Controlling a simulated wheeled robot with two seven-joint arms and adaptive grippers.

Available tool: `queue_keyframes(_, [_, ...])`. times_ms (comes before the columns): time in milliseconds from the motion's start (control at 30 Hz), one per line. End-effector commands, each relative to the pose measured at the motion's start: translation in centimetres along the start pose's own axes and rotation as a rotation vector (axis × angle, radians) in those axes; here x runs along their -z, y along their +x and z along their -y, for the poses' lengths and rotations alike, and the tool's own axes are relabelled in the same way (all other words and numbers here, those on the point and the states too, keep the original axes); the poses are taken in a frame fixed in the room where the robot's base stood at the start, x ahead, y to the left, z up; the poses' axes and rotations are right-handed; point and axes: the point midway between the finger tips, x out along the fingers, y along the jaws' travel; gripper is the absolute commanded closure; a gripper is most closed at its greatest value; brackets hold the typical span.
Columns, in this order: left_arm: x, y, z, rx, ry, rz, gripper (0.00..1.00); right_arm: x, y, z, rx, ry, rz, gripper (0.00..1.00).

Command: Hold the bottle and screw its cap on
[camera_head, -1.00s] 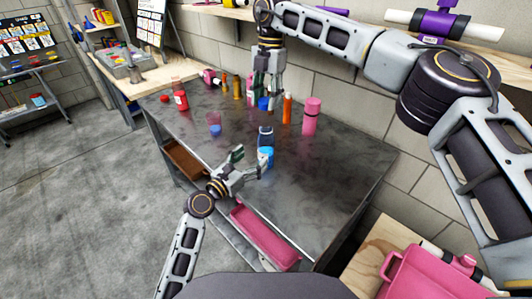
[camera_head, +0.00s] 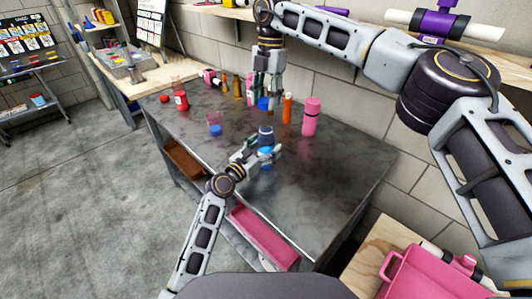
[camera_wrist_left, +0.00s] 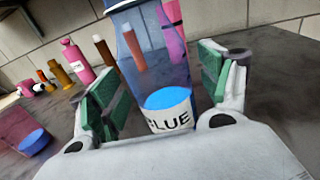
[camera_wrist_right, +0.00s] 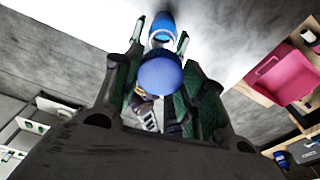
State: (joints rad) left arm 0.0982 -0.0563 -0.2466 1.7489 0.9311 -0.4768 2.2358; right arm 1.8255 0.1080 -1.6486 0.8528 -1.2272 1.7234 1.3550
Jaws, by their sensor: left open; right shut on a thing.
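The clear bottle (camera_head: 266,133), with blue in its lower part, stands upright on the dark table (camera_head: 325,185). My right gripper (camera_head: 266,92) is shut on the blue cap (camera_head: 263,103), above the table and behind the bottle. In the right wrist view the cap (camera_wrist_right: 160,74) sits between the green pads, with the bottle (camera_wrist_right: 163,28) beyond it.
A pink bottle (camera_head: 311,117) and an orange bottle (camera_head: 287,107) stand right of my right gripper. A small clear container with blue in it (camera_head: 215,126) and a red bottle (camera_head: 181,100) stand to the left. The table's right part is clear.

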Motion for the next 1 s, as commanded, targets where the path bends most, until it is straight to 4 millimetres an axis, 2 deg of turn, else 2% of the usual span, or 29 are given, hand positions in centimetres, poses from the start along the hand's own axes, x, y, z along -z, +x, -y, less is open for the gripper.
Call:
queue_keyframes(333, [0.02,0.19,0.01,0.0,0.0,0.0,0.22,0.0,0.0,0.0,0.0,0.0,0.0,0.68])
queue_keyframes(867, [0.02,0.17,0.01,0.0,0.0,0.0,0.89,0.0,0.0,0.0,0.0,0.0,0.0,0.68])
queue_keyframes(1000, [0.02,0.17,0.01,0.0,0.0,0.0,0.91,-0.02,0.19,0.01,0.0,0.0,0.0,0.68])
